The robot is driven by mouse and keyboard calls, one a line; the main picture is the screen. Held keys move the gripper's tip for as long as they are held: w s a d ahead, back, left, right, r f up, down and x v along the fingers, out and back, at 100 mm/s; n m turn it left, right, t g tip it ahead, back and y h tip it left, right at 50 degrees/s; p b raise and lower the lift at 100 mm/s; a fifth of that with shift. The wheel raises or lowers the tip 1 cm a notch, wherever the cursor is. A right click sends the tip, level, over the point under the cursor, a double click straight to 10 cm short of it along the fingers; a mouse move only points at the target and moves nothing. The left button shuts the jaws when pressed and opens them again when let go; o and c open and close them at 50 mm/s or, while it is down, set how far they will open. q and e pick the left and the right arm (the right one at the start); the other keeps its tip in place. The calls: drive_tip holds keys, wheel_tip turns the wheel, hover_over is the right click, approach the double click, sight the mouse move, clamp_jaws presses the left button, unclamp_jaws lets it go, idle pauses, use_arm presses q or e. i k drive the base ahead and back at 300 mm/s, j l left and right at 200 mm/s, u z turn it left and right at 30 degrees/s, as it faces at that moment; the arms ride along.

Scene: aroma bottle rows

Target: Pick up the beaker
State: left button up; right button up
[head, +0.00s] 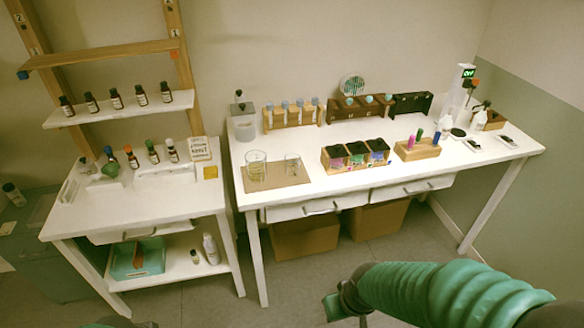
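A larger clear glass beaker (256,166) stands upright on a brown mat (276,186) at the left end of the right-hand white table. A smaller clear glass vessel (292,167) stands on the same mat to its right. Both are apart from my arms. My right arm, in a green ribbed sleeve, crosses the lower right of the head view, well in front of the table. Only a sliver of what may be my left arm shows at the bottom edge, and my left gripper is not seen.
The white table (430,172) holds a wooden box of jars (355,158), a pen block (417,150), a tube rack (292,116) and a grey-lidded container (242,119). A lower white table (130,205) with bottle shelves stands left. Open floor lies in front.

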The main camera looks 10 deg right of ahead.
sight(256, 161)
drive_tip(key=i+l+u, duration=0.15)
drive_tip(key=u, duration=0.2)
drive_tip(key=i+l+u, duration=0.45)
drive_tip(key=u, duration=0.25)
drive_tip(key=l, duration=0.1)
